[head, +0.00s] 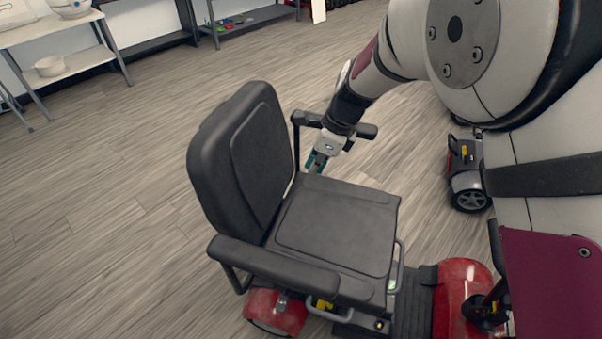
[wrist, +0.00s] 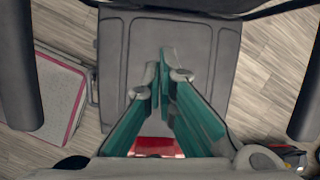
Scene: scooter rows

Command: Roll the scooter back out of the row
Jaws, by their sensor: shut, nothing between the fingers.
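The scooter has a dark grey seat (head: 335,225), a tall backrest (head: 240,155) and a red body (head: 460,290). Its near armrest (head: 275,265) is in full view; my arm covers part of the far armrest (head: 367,131). My gripper (head: 316,163), with green fingers, is shut and empty beside the far edge of the seat, close to the backrest. The wrist view shows the closed fingers (wrist: 163,75) in front of a grey padded panel (wrist: 205,45), with dark bars at both sides. Contact with the scooter cannot be told.
Another scooter (head: 467,185) stands to the right, partly behind my arm. A white shelf table with a bowl (head: 50,66) is at the back left, and a low shelf (head: 250,20) is along the back. The wooden floor behind the backrest, at left, is clear.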

